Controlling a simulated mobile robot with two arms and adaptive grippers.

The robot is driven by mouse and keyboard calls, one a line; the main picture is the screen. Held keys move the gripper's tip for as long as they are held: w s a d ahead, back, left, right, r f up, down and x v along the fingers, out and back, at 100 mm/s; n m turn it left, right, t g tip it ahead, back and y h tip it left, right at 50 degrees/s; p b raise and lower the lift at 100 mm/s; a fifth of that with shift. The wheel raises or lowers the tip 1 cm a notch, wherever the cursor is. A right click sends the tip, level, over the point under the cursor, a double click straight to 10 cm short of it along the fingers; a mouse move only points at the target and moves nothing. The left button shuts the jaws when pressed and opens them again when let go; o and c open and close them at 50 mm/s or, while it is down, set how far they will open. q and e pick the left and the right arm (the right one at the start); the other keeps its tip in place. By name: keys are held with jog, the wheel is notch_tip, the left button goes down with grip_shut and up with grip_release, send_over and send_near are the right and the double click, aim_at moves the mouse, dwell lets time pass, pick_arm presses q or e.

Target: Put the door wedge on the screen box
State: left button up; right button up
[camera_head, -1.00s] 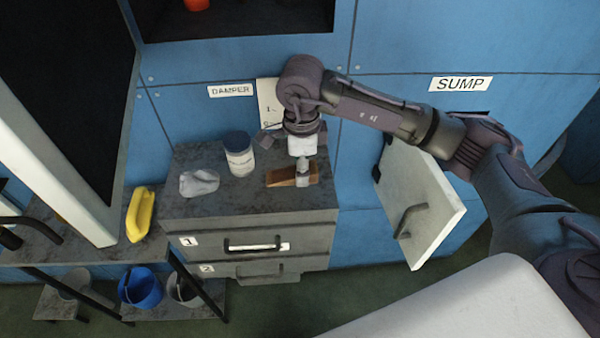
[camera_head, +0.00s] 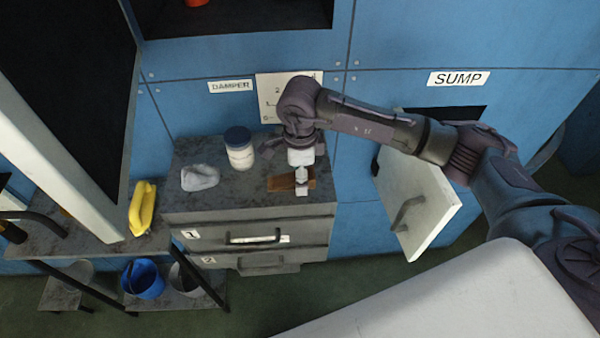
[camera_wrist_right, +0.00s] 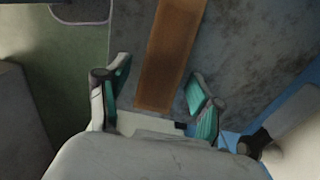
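The door wedge, a brown wooden piece (camera_head: 280,183), lies on the grey drawer cabinet's top near its right front. My right gripper (camera_head: 302,181) is over it, with a finger on each side. In the right wrist view the wedge (camera_wrist_right: 168,55) runs between the two green-padded fingers of the open gripper (camera_wrist_right: 160,75), with gaps on both sides. I cannot tell for sure which thing is the screen box. My left gripper is not in view.
On the cabinet (camera_head: 225,200) stand a dark-lidded white jar (camera_head: 239,150) and a grey crumpled lump (camera_head: 200,177). A yellow object (camera_head: 142,207) lies on a shelf beside a large white-edged dark panel (camera_head: 60,130). A white door (camera_head: 415,200) hangs open at right.

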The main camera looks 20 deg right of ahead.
jog(key=shift+r, duration=0.35)
notch_tip(320, 180, up, 12)
jog(key=b, duration=0.4)
jog(key=shift+f+b, duration=0.15)
jog(key=shift+b, duration=0.15)
